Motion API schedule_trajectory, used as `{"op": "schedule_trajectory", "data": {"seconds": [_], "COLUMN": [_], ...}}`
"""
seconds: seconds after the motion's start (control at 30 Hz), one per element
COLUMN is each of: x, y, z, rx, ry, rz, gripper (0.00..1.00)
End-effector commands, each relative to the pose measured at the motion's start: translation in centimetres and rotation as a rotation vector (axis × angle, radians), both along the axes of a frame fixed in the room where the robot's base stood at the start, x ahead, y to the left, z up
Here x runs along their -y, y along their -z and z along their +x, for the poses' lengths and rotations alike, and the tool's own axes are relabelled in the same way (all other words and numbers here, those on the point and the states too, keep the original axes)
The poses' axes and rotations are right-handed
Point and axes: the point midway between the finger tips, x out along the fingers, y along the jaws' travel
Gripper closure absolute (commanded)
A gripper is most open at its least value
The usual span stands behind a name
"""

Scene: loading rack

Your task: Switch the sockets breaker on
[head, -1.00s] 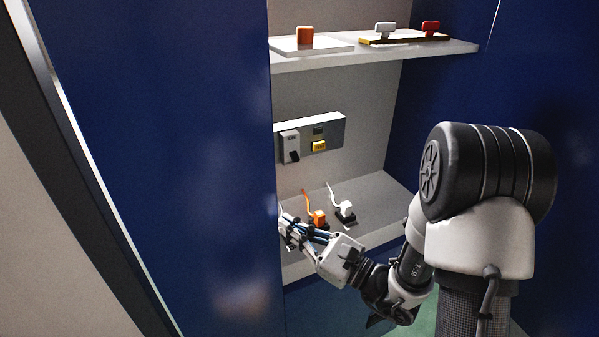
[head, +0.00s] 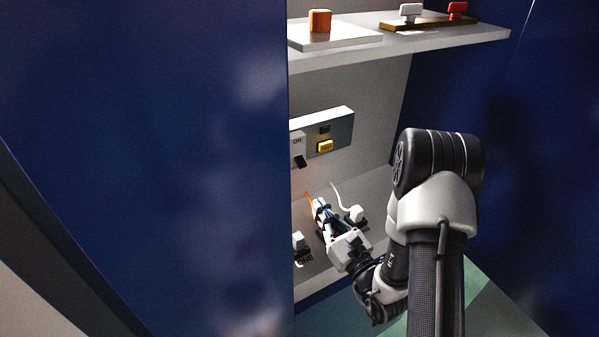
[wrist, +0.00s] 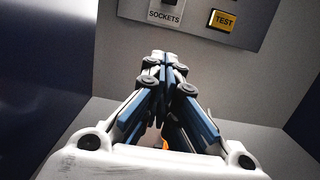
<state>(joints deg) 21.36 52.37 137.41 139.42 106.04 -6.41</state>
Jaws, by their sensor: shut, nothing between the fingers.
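The sockets breaker (head: 298,148) is a pale block at the left end of the grey panel on the cabinet's back wall. "ON" shows at its top, and its black lever (head: 300,161) points down. In the wrist view the SOCKETS label (wrist: 164,16) is at the top, with the dark lower end of the lever cut off by the picture's edge. My gripper (head: 319,204) is shut and empty, below the panel and above the lower shelf, apart from the breaker. It also shows in the wrist view (wrist: 166,58), fingers together below the label.
A yellow TEST button (head: 324,146) sits right of the breaker. A white plug (head: 356,214) with a cable and another pale plug (head: 299,242) stand on the lower shelf. The upper shelf (head: 450,38) overhangs. A blue panel (head: 200,150) closes off the left side.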

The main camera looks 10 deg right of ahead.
Motion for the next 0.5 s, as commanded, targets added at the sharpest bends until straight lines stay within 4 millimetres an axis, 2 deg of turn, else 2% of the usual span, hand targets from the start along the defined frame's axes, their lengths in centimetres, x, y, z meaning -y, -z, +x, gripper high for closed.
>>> {"op": "schedule_trajectory", "data": {"seconds": [0.3,0.5], "x": [-0.2,-1.1], "y": [-0.1,-0.6], "z": [0.3,2.6], "rx": [0.001,0.006], "ry": [-0.003,-0.007], "rz": [-0.001,-0.001], "gripper": [1.0,1.0]}}
